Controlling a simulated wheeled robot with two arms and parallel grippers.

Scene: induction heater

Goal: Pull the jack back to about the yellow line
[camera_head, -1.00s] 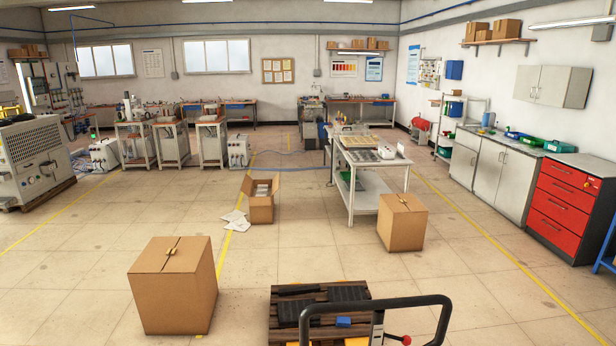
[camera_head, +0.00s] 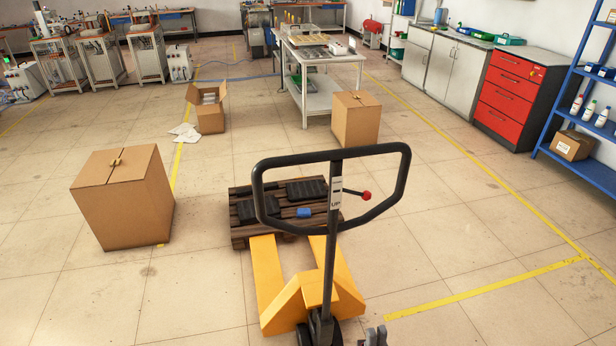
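The jack (camera_head: 318,296) is a yellow pallet jack with a black loop handle (camera_head: 258,190) standing upright. Its forks point away from me and reach toward a dark wooden pallet (camera_head: 238,231); whether they are under it is hard to tell. Yellow floor lines show, one crossing at the lower right (camera_head: 480,290). My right gripper (camera_head: 375,336) shows only at the bottom edge, right of the jack's wheels and below the handle, apart from it. Most of it is cut off, and its opening is unclear. My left gripper is out of view.
A closed carton (camera_head: 122,200) stands left of the pallet, and another (camera_head: 355,120) stands behind it. An open carton (camera_head: 208,108) with papers beside it is further back. A blue shelf (camera_head: 588,100) is at the right. Floor right of the jack is clear.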

